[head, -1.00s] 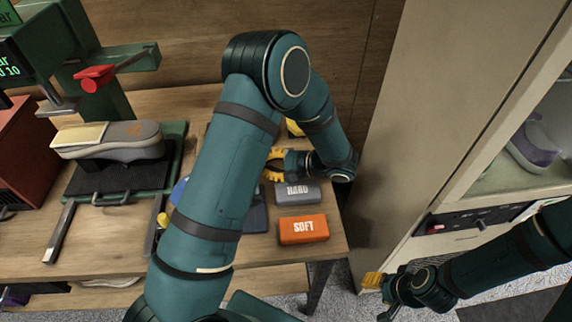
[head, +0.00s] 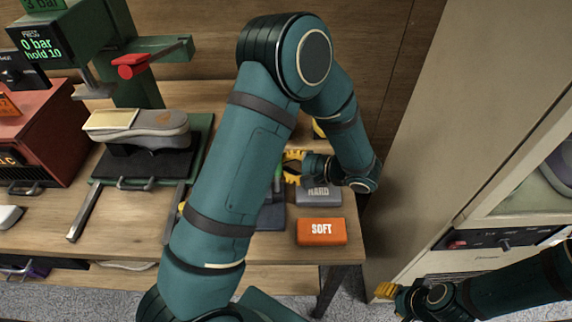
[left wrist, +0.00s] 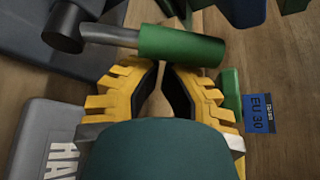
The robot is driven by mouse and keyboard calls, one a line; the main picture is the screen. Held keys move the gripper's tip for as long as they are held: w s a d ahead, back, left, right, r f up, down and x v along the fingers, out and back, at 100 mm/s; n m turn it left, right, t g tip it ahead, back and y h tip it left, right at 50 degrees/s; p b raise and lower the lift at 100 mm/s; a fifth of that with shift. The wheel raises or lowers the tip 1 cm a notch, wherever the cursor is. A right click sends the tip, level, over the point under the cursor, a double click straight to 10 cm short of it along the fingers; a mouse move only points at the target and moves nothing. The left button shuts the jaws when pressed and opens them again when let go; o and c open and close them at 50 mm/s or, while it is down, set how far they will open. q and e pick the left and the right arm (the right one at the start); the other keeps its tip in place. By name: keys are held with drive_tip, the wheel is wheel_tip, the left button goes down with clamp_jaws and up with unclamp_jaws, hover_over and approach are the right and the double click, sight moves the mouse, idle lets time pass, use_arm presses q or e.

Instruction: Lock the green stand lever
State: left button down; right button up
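The lever's green grip (left wrist: 182,46) sits on a grey metal rod from a dark round pivot in the left wrist view. In the head view a small green piece (head: 278,178), likely this grip, shows beside my left gripper (head: 292,167). The yellow fingers of my left gripper (left wrist: 162,68) are apart, with a narrow gap at the tips. The tips point at the green grip and nothing is held between them. Whether they touch it is unclear. My left arm hides much of the stand in the head view. My right gripper (head: 386,290) is low at the right, away from the table.
A grey HARD block (head: 318,195) and an orange SOFT block (head: 321,232) lie near the table's right end. A blue EU 30 tag (left wrist: 259,113) is right of my left fingers. A green press (head: 140,85) with a shoe (head: 140,130) stands left. A cabinet (head: 430,130) is right.

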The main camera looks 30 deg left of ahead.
use_arm(q)
drive_tip(key=shift+s+d+r+n+t+y+b, duration=0.2)
drive_tip(key=shift+r+n+t+y+b, duration=0.1)
drive_tip(key=shift+r+n+y, duration=0.15)
drive_tip(key=s+d+r, duration=0.3)
drive_tip(key=s, duration=0.1)
drive_tip(key=shift+s+p, duration=0.3)
drive_tip(key=shift+s, duration=0.1)
idle(0.7)
drive_tip(key=shift+s, duration=0.2)
idle(0.4)
drive_tip(key=shift+d, duration=0.15)
drive_tip(key=v, duration=1.2)
drive_tip(key=shift+w, duration=0.35)
drive_tip(key=shift+r, duration=0.1)
